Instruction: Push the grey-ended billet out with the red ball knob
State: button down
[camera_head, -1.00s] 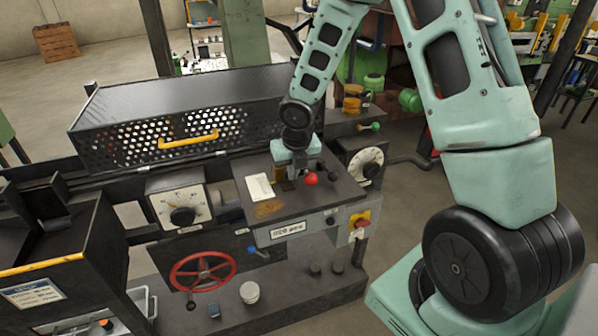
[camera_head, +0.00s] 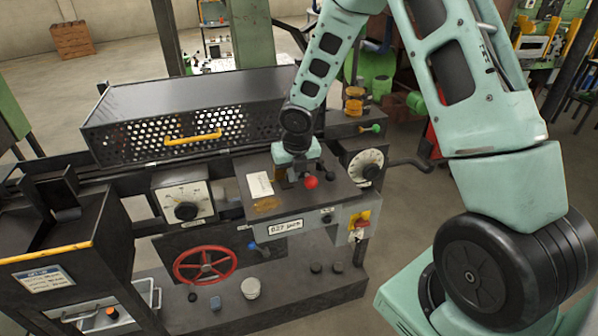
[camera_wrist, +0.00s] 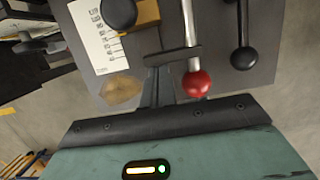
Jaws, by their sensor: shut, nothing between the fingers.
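The red ball knob (camera_head: 311,182) sits on the end of a metal lever on the dark control panel (camera_head: 330,192). In the wrist view the red ball knob (camera_wrist: 197,84) hangs right of my fingers at the end of its pale rod. My gripper (camera_head: 298,175) is shut and empty, low over the panel beside the lever. In the wrist view my gripper (camera_wrist: 170,58) has its dark fingertips close to the rod, just above the ball; I cannot tell whether they touch. I cannot make out a grey-ended billet in either view.
A black-knobbed lever (camera_wrist: 243,58) stands right of the red one. A white scale card (camera_head: 260,185) lies on the panel. A perforated cover (camera_head: 120,142) with a yellow handle is behind. A red handwheel (camera_head: 205,265) and a dial (camera_head: 184,203) are at the front left.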

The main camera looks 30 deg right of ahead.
jog(key=p+v, duration=0.1)
jog(key=v, duration=0.9)
jog(key=shift+s, duration=0.4)
jog(key=s+a+f+m+g+b, duration=0.1)
jog(key=s+a+m+b, duration=0.4)
jog(key=s+a+m, duration=0.7)
jog(key=s+a+f+m+b, duration=0.1)
jog(key=s+a+m+b, duration=0.1)
jog(key=s+a+m, duration=0.2)
jog(key=s+a+f+m+g+y+b, duration=0.1)
jog(key=s+a+m, duration=0.3)
jog(key=s+m, duration=0.5)
jog(key=s+b, duration=0.1)
jog(key=s, duration=0.1)
jog(key=shift+s+a+g, duration=0.3)
jog(key=shift+a, duration=0.05)
jog(key=shift+d+f, duration=0.1)
